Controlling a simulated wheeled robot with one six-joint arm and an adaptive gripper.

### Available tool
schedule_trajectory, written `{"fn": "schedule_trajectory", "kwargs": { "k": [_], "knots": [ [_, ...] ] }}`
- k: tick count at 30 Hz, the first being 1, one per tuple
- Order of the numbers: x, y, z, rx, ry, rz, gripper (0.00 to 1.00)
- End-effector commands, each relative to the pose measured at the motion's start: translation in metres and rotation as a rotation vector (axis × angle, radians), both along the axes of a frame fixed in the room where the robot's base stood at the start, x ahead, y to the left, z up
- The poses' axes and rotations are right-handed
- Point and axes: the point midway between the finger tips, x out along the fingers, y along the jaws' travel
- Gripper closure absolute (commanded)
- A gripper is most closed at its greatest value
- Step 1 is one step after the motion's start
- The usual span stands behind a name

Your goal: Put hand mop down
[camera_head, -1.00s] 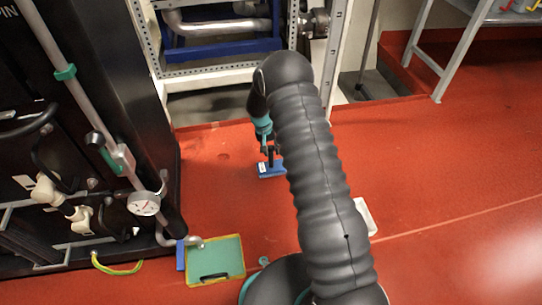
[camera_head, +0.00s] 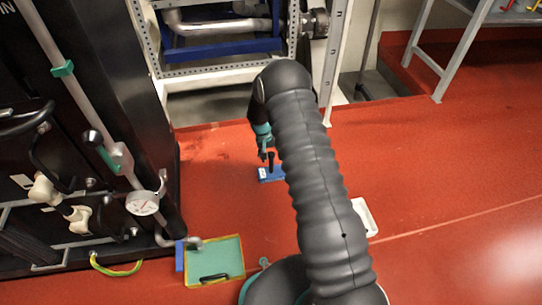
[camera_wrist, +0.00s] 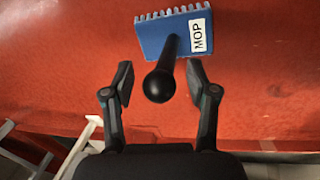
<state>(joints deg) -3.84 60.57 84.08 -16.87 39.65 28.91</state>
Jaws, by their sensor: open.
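The hand mop (camera_head: 270,173) is a blue flat head with a black upright handle, standing on the red floor. In the wrist view the mop (camera_wrist: 165,38) shows a white label reading MOP, and its round black handle end points toward the camera. My gripper (camera_head: 264,148) is just above and beside the mop. In the wrist view my gripper (camera_wrist: 158,86) is open, with one finger on each side of the handle and a visible gap to both. The arm covers part of the floor to the right of the mop.
A green tray with a yellow rim (camera_head: 238,246) lies on the floor at lower left. A black cabinet with pipes and a gauge (camera_head: 145,203) stands at left. A metal rack (camera_head: 222,72) is behind. A white container (camera_head: 365,216) is partly hidden by my arm. The right floor is clear.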

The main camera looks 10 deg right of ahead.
Motion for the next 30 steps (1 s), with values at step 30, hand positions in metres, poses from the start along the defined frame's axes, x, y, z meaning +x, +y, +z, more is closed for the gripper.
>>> {"fn": "schedule_trajectory", "kwargs": {
  "k": [30],
  "knots": [
    [0.004,0.022,0.132,0.003,-0.009,0.003,0.42]
  ]
}}
